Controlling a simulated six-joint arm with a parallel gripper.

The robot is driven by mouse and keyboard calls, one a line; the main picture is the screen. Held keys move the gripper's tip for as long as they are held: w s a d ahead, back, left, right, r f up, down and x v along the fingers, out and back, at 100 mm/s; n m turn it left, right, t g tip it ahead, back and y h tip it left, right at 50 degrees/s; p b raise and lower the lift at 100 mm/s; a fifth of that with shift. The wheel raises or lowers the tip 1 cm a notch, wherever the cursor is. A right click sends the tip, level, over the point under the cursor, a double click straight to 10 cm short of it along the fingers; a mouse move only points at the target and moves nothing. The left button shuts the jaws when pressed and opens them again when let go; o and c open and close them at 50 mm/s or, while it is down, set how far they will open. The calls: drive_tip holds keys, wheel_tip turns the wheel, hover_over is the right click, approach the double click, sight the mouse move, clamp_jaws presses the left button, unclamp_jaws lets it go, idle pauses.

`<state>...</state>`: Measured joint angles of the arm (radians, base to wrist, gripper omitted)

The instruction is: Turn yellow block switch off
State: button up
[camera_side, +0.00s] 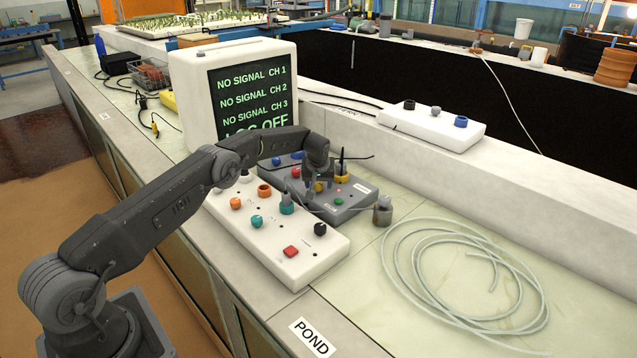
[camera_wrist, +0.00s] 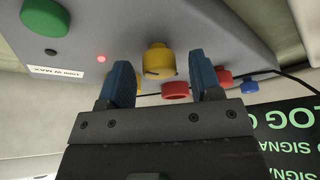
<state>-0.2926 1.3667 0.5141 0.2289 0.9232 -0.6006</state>
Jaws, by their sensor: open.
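A yellow block-shaped knob (camera_wrist: 160,62) stands on a grey control box (camera_wrist: 222,35), with a dark mark low on its face. I take it to be the yellow block switch. My gripper (camera_wrist: 160,59) is open, its two blue-padded fingers on either side of the knob in the wrist view. Gaps show between knob and fingers; I cannot tell how deep they reach around it. In the side view, my gripper (camera_side: 314,181) hangs over the grey box (camera_side: 352,210) and partly hides its knobs. A red light (camera_wrist: 101,58) glows on the box.
A green knob (camera_wrist: 45,17), red knobs (camera_wrist: 175,91) and a blue knob (camera_wrist: 249,86) share the grey box. A white panel (camera_side: 262,237) with several knobs lies in front. A monitor (camera_side: 232,90) stands behind, left.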

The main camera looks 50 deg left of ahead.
drive_tip(key=c, duration=0.9)
drive_tip(key=shift+n, duration=0.8)
drive_tip(key=shift+c, duration=0.2)
drive_tip(key=shift+g, duration=0.3)
drive_tip(key=o, duration=0.9)
drive_tip(key=shift+o, duration=0.2)
drive_tip(key=shift+r, duration=0.15)
drive_tip(key=v, duration=1.3)
drive_tip(key=shift+s+d+r, duration=0.15)
drive_tip(key=shift+s+d, duration=0.05)
drive_tip(key=shift+d, duration=0.15)
